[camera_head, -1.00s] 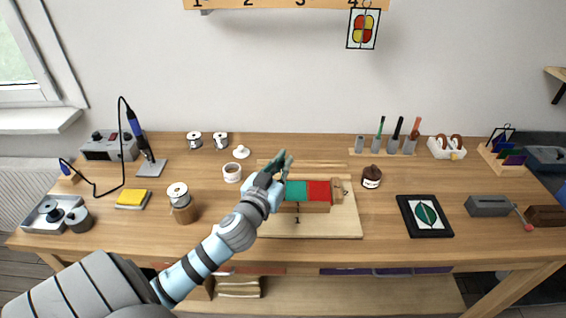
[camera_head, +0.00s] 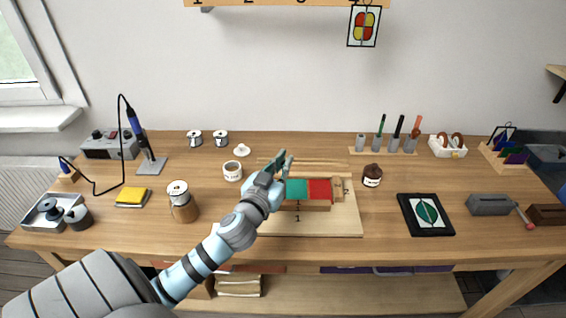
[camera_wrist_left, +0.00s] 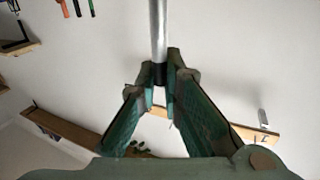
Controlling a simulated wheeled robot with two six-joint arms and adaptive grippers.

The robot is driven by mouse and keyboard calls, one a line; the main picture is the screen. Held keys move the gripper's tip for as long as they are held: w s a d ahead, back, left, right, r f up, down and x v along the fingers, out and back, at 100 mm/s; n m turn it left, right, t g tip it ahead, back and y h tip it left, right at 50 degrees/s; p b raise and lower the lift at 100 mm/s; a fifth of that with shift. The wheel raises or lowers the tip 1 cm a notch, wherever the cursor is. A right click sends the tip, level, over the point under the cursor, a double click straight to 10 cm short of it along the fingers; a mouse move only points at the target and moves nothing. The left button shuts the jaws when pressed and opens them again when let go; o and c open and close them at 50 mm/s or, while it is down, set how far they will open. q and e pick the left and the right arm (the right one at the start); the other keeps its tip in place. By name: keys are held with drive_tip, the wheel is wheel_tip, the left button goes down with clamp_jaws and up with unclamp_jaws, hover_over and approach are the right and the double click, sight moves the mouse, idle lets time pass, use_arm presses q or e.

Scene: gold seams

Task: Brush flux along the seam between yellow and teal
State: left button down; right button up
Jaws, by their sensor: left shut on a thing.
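My left gripper (camera_head: 281,164) is over the left end of the glass work on the board. Its fingers are shut on a slim grey rod (camera_wrist_left: 158,35), seen in the wrist view standing out from the fingertips; its working end is not clear in the head view. The teal piece (camera_head: 297,189) lies just right of the gripper, with the red piece (camera_head: 319,190) beside it. The yellow piece and its seam with teal are not visible; my gripper and wrist cover that side. An open jar (camera_head: 232,172) stands left of the gripper. My right gripper is out of view.
The pieces rest on a pale board (camera_head: 340,222). A dark-lidded jar (camera_head: 372,176) stands right of it.

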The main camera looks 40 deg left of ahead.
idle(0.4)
use_arm(q)
drive_tip(key=w+a+b, duration=0.1)
drive_tip(key=w+a, duration=0.4)
drive_tip(key=w, duration=0.2)
drive_tip(key=shift+a, duration=0.15)
idle(1.5)
wheel_tip(320, 180, up, 6)
drive_tip(key=p, duration=0.5)
idle(0.5)
drive_tip(key=shift+f+b, duration=0.45)
drive_tip(key=shift+f, duration=0.3)
